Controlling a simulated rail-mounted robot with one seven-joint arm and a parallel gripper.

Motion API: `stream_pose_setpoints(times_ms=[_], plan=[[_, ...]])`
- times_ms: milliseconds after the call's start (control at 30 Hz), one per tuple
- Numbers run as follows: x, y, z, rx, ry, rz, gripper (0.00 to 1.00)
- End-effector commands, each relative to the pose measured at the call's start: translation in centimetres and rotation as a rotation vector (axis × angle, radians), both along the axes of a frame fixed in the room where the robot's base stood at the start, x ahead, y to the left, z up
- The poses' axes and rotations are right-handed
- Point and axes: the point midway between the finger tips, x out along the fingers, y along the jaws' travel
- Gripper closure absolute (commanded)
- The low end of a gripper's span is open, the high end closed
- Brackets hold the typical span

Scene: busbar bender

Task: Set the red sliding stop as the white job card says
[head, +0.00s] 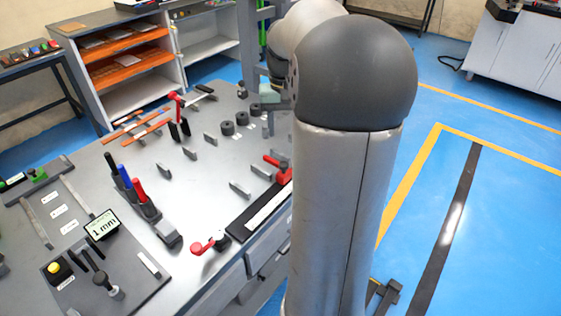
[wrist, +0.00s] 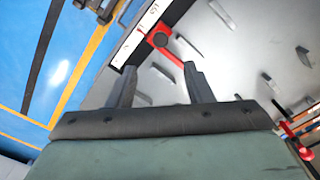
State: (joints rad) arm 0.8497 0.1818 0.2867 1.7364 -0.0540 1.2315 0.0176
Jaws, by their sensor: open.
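The red sliding stop (wrist: 167,49), with a dark round knob, sits across the ruler (wrist: 135,42) in the wrist view. In the head view the stop (head: 284,176) shows at the far end of the ruler (head: 262,210), partly hidden by my arm. My gripper (wrist: 158,68) is open and empty; its fingers point toward the stop, the right fingertip close to the red arm. I cannot tell whether they touch. The gripper is hidden in the head view. A pale plate (head: 102,225) at the left reads "1 mm"; I cannot tell whether it is the job card.
A panel with a yellow button (head: 54,268) is at front left. Blue floor (head: 480,220) lies right of the bench.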

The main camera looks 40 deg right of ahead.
Motion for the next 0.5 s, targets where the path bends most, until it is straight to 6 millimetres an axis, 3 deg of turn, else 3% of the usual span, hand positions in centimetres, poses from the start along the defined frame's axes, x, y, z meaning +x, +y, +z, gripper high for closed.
stream_pose_setpoints(times_ms=[200, 500], plan=[[-0.1, 0.0, -5.1, 0.004, 0.004, -0.002, 0.53], [0.0, 0.0, -10.2, 0.002, 0.003, -0.001, 0.53]])
